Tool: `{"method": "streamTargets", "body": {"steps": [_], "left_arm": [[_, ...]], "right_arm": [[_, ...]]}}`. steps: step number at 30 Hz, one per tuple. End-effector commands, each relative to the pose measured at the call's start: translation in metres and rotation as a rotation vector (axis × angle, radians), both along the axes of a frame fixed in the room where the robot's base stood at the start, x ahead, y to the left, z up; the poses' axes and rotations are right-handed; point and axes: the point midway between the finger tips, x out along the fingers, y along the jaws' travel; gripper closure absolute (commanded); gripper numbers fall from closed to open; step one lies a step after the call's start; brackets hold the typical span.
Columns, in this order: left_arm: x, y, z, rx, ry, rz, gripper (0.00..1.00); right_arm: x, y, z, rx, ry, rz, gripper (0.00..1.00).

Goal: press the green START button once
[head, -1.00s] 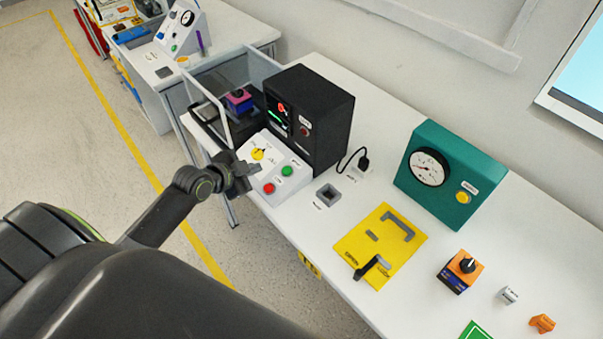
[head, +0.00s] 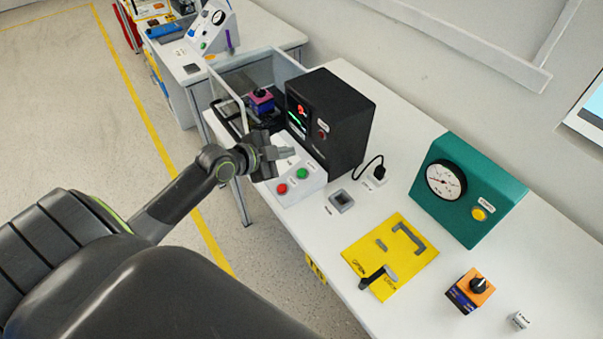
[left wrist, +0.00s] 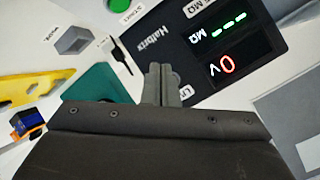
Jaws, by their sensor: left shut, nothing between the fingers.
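The green START button (head: 302,174) sits on the white sloped control box, right of and behind a red button (head: 282,188). In the left wrist view the green button (left wrist: 117,3) is cut by the top edge, with its label just below. My left gripper (head: 286,153) is over the upper part of the control box (head: 309,186), apart from the green button and to its upper left. It hides the box's yellow knob. In the left wrist view its shut fingers (left wrist: 162,80) hold nothing. My right gripper is not in view.
A black tester (head: 345,122) with red and green displays stands right behind the control box. A clear-walled enclosure (head: 232,108) is to its left. A grey socket block (head: 341,201), yellow plate (head: 390,257) and teal gauge box (head: 468,190) are to the right on the white table.

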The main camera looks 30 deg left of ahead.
Motion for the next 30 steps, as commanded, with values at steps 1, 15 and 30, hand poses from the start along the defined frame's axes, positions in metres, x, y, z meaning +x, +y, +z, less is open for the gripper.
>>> {"method": "streamTargets", "body": {"steps": [1, 15, 30], "left_arm": [[0.002, -0.001, -0.009, -0.001, 0.0, 0.0, 1.0], [0.019, -0.008, -0.068, 0.0, 0.0, 0.0, 1.0], [0.022, -0.009, -0.074, 0.0, 0.0, 0.0, 1.0]], "right_arm": [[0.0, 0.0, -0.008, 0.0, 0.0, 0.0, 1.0], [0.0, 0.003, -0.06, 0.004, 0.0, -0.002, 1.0], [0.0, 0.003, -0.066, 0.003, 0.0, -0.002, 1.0]]}}
